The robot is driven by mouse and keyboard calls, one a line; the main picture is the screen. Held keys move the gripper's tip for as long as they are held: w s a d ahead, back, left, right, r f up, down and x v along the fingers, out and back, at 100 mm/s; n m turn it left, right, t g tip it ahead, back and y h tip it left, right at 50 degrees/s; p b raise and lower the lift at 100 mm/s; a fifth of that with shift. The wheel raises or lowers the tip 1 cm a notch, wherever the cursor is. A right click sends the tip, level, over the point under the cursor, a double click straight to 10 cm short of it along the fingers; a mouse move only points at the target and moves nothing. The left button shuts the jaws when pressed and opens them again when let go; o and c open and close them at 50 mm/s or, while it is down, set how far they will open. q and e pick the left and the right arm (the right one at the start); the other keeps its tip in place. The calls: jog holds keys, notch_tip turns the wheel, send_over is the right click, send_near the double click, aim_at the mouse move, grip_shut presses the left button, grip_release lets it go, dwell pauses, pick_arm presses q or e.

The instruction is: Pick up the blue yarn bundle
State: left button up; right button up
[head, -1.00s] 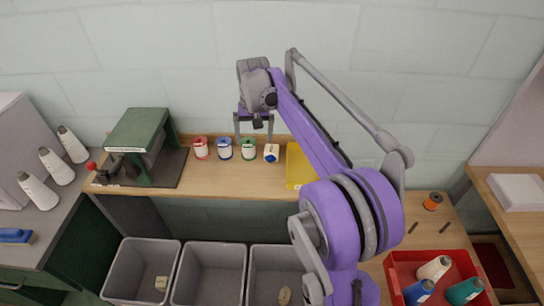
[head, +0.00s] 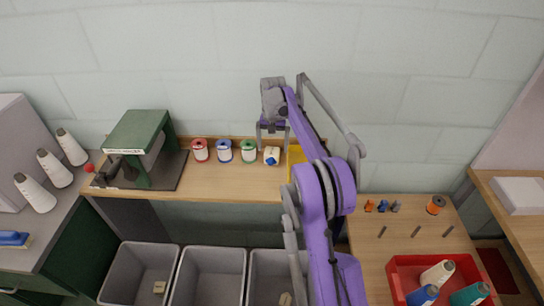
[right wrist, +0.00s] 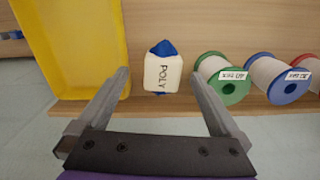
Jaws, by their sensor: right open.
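The blue yarn bundle (head: 271,157), blue at its ends with a wide white band, stands on the wooden shelf beside the green-rimmed spool. In the right wrist view the bundle (right wrist: 162,70) shows its band lettered "POLY". My right gripper (head: 272,141) is open and empty just behind and above the bundle in the head view. In the right wrist view the bundle lies between the two finger lines, near the fingertips, with gaps on both sides. I cannot tell the remaining distance to it. My left gripper is not in view.
A green-rimmed spool (right wrist: 222,77) stands close right of the bundle in the wrist view, then a blue-rimmed spool (right wrist: 280,77). A yellow bin (right wrist: 72,50) is on its left. Small orange and blue items (head: 382,206) and a red tray (head: 397,264) are on the right table.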

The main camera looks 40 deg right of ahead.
aim_at(272, 152)
jog(key=f, duration=0.4)
jog(key=shift+w+a+f, duration=0.1)
jog(key=shift+w+f, duration=0.05)
jog(key=shift+w, duration=0.05)
jog(key=c, duration=1.4)
